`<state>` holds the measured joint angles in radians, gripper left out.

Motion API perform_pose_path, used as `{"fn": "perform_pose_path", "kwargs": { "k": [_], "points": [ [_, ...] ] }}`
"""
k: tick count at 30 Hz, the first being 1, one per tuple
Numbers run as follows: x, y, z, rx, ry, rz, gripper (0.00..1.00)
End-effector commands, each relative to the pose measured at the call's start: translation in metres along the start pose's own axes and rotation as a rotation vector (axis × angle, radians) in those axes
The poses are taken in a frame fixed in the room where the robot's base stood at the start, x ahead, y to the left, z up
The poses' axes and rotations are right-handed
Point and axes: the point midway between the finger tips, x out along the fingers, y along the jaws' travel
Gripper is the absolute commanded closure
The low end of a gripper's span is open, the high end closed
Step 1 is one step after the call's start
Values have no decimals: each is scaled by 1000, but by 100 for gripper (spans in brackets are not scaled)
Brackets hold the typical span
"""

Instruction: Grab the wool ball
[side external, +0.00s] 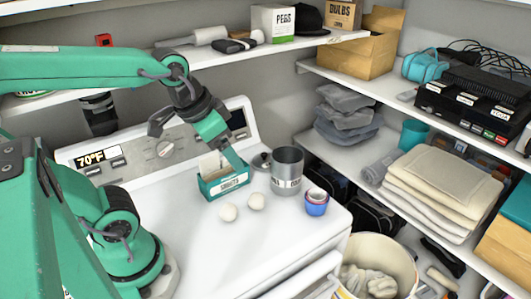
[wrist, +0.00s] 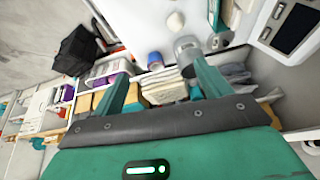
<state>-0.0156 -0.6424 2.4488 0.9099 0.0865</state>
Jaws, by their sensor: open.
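Two off-white wool balls sit side by side on the white machine top in the side view, a left one (side external: 228,212) and a right one (side external: 256,201). In the wrist view, a pale round thing (wrist: 175,20) on the white top looks like one of them. My gripper (side external: 235,158) hangs above and behind the balls, close over the green box, apart from both balls. In the wrist view my gripper (wrist: 163,80) shows its two green fingers spread, with nothing held between them.
The green box (side external: 223,184) with white sheets stands just behind the balls. A shelf (side external: 270,48) runs above the back. The machine top's front is clear.

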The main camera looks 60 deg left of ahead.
Motion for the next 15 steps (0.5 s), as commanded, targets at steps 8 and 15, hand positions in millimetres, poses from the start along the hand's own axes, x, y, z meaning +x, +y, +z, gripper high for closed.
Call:
{"fn": "perform_pose_path", "kwargs": {
  "k": [8,15],
  "points": [
    [27,-10,-21,131,-129,11,23],
    [56,-20,-36,251,-239,41,23]
  ]
}}
